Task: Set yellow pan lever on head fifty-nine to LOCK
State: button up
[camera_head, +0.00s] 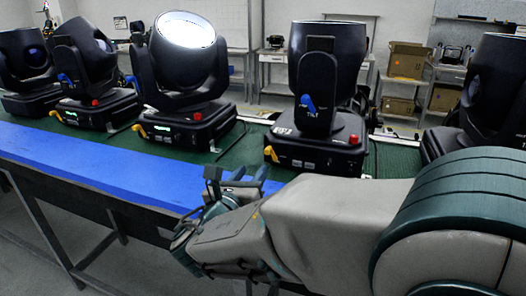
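Several black moving-head lights stand in a row on the green bench top, each with a yellow lever low on its base. One yellow lever (139,130) is on the lit head (180,65). Another yellow lever (271,154) is on the head to its right (325,75), and a third yellow lever (56,115) is on a head further left. I cannot read any head numbers or lever markings. My gripper (237,174) is above the bench's front edge, in front of and between the lit head and its right neighbour. Its fingers look apart, with no lever held.
A blue strip (90,160) runs along the bench's front edge. Red knobs and blue tilt latches (308,105) stick out from the heads. Another head (490,95) stands at the right behind my arm. Shelves with cardboard boxes (407,60) are far behind.

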aim_at(266, 152)
jog(key=x, duration=1)
jog(key=shift+d, duration=0.1)
jog(key=shift+c, duration=0.3)
